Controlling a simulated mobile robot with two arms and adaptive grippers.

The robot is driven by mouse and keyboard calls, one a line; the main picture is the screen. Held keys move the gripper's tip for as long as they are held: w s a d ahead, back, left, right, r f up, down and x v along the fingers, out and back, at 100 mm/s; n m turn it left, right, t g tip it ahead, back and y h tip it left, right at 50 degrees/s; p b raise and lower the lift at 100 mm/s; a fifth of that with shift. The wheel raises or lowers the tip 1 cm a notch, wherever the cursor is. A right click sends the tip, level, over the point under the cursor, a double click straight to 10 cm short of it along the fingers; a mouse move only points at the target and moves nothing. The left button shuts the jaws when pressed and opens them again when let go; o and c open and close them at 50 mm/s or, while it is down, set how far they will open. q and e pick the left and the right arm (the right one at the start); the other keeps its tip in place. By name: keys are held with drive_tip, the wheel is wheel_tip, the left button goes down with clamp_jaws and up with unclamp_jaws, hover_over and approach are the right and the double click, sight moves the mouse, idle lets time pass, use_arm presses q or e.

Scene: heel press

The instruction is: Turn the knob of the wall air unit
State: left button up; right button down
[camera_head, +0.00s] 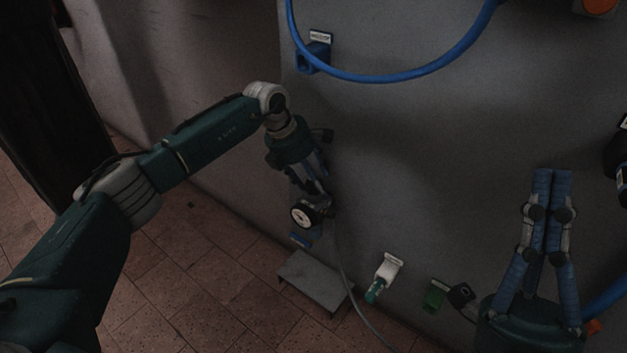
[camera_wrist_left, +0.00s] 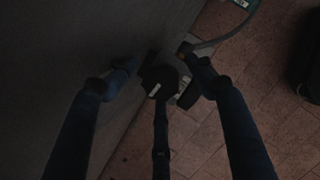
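The wall air unit (camera_head: 308,214) is low on the grey wall in the head view, with a round white-faced gauge. My left gripper (camera_head: 318,182) points down at it from above and hides its upper part. In the dark left wrist view, a black rounded part (camera_wrist_left: 158,80), which looks like the knob, lies between the spread fingers of my left gripper (camera_wrist_left: 164,76). The fingers are apart, and I cannot tell whether any touches the knob. My right gripper (camera_head: 551,175) points up at the lower right in the head view, its fingers together and empty.
A grey step-like block (camera_head: 315,283) stands on the tiled floor below the unit. A white wall fitting with a green end (camera_head: 383,278) and a green block (camera_head: 434,296) are to its right. A blue hose (camera_head: 400,76) loops across the wall above. A grey hose hangs from the unit.

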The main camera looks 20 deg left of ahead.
use_arm(q)
drive_tip(key=shift+a, duration=0.2)
drive_tip(key=shift+s+a+r, duration=0.1)
drive_tip(key=shift+r, duration=0.05)
drive_tip(key=v, duration=0.7)
drive_tip(key=shift+r, duration=0.25)
drive_tip(key=shift+s+f, duration=0.1)
